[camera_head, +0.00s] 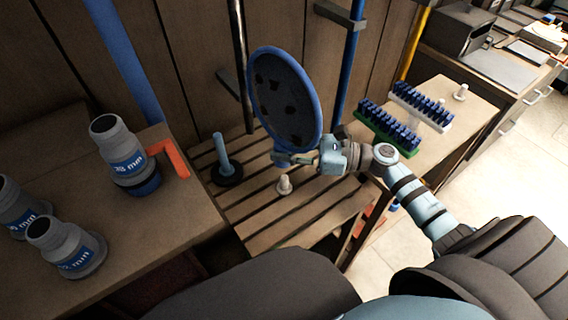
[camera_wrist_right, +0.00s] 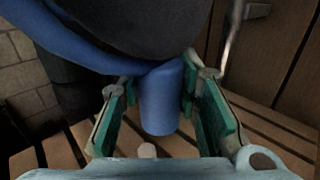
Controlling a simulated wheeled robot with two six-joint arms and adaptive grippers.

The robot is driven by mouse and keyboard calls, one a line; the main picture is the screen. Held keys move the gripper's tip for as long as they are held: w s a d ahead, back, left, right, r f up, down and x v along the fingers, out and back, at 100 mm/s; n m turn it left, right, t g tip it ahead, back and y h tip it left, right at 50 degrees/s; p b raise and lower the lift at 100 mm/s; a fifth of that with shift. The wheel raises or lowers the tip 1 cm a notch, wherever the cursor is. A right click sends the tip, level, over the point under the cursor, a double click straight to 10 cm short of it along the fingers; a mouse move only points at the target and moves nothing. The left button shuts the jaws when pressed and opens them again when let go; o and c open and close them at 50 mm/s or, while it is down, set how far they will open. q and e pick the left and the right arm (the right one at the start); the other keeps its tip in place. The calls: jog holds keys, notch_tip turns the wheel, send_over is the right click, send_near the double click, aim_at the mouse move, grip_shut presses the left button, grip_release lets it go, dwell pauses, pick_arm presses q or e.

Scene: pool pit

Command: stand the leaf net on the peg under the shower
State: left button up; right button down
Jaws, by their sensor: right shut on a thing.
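The leaf net (camera_head: 284,97) has a blue oval rim and dark mesh with several dark specks on it. It is held upright above the slatted bench. My right gripper (camera_head: 302,158) is shut on its short blue socket, which shows between the green finger pads in the right wrist view (camera_wrist_right: 160,105). A pale peg (camera_head: 284,185) stands on the slats just below and left of the gripper; a pale top shows under the socket in the right wrist view (camera_wrist_right: 147,150). A blue-grey post on a black base (camera_head: 226,170) stands further left. My left gripper is not in view.
Several grey and blue fittings (camera_head: 122,152) and an orange piece (camera_head: 176,158) are on the left bench. Blue-bristled brushes (camera_head: 390,124) and another pale peg (camera_head: 461,92) are on the right table. Poles and a metal pipe (camera_head: 240,60) run along the wooden wall behind.

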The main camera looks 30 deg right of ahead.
aim_at(287, 164)
jog(key=shift+s+a+r+n+g+y, duration=0.1)
jog(key=shift+s+r+n+g+y, duration=0.15)
jog(key=shift+s+g, duration=0.15)
jog(key=shift+s+a+r+n+g+y, duration=0.1)
jog(key=shift+s+r+n+g+y, duration=0.05)
jog(key=shift+s+n+g, duration=0.15)
jog(key=shift+f+b, duration=0.85)
jog(key=shift+f, duration=0.6)
jog(key=shift+s+f+b, duration=0.1)
jog(key=shift+f+b, duration=0.2)
jog(key=shift+b, duration=0.15)
jog(key=shift+b, duration=0.4)
jog(key=shift+f+b, duration=0.4)
jog(key=shift+b, duration=0.1)
